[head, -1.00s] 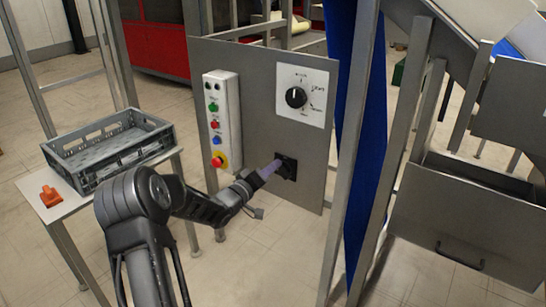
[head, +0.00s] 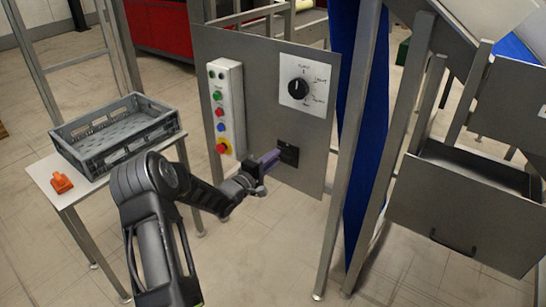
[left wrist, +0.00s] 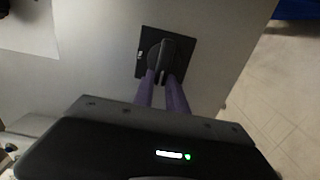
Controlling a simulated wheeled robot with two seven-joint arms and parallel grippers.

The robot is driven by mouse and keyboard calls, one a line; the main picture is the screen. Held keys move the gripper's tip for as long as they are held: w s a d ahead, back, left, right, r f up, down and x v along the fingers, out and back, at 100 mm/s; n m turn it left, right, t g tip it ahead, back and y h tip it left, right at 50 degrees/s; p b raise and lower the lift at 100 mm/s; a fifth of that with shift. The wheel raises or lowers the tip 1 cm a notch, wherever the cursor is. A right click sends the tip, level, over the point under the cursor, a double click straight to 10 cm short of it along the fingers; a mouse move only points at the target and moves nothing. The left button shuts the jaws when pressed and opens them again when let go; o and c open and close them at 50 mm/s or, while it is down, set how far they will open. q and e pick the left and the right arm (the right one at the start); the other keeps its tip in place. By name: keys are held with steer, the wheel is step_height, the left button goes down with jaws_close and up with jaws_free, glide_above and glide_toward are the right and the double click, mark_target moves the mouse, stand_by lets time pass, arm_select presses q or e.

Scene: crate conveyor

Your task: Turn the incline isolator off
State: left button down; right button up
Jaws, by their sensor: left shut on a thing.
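The incline isolator (head: 288,152) is a black square plate with a dark rotary handle, low on the grey panel. In the left wrist view the isolator plate (left wrist: 143,64) shows its handle (left wrist: 164,50) standing nearly upright in the picture. My left gripper (head: 276,156) has purple fingers that reach the isolator from the left. In the left wrist view the left gripper (left wrist: 161,77) has one finger on each side of the handle's lower end, shut on it. The handle's markings are too small to read. My right gripper is not in view.
The panel (head: 245,45) also bears a selector dial (head: 298,89) and a button box (head: 229,108) with a red stop button. A grey crate (head: 118,140) and an orange object (head: 62,183) are on a table at left. A steel post (head: 350,150) stands just right of the panel.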

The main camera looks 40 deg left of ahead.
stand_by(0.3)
arm_select(q)
steer(key=c, duration=1.3)
jaws_free()
steer(key=shift+c, duration=0.2)
steer(key=s, duration=0.7)
steer(key=shift+s+p, duration=0.4)
